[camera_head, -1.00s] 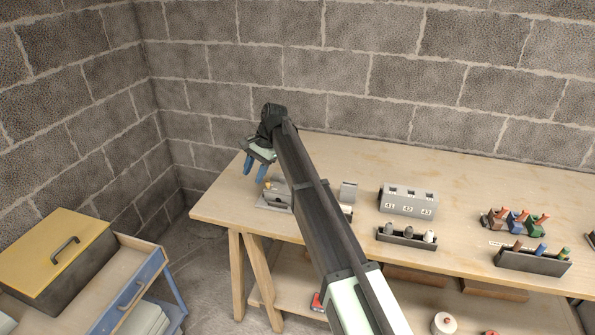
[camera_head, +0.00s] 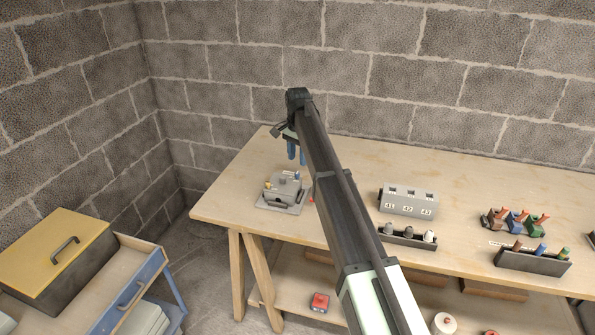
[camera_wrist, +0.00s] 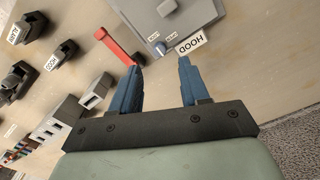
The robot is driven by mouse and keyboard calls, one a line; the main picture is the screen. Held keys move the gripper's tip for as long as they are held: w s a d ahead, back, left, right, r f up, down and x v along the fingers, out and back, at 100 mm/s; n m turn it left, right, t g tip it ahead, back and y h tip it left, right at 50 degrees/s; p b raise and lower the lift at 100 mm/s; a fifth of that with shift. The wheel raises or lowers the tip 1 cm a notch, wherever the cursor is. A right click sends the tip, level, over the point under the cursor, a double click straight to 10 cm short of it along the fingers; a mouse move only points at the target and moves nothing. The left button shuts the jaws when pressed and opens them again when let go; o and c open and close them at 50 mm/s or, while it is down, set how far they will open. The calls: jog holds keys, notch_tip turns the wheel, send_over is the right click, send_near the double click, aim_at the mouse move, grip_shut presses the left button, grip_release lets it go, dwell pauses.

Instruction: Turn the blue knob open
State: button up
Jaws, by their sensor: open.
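A grey device (camera_head: 283,192) stands on the left part of the workbench. In the wrist view its grey plate (camera_wrist: 190,15) is partly cut off at the top edge. A small grey-blue knob (camera_wrist: 160,47) sits on it between two small labels; its exact colour and turn position are hard to tell. A white label reading HOOD (camera_wrist: 191,43) is beside it. My gripper (camera_head: 297,156) hangs above the bench behind the device. Its two blue fingers (camera_wrist: 160,66) are apart, with nothing between them, and point toward the knob area without visible contact.
A red lever (camera_wrist: 120,45) lies left of the plate in the wrist view. A grey numbered block (camera_head: 408,201) and a tray (camera_head: 406,238) stand to the right. Red, blue and green handled blocks (camera_head: 517,221) are further right. The bench's left end is clear.

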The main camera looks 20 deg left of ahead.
aim_at(297, 172)
jog(key=shift+f, duration=3.2)
grip_shut()
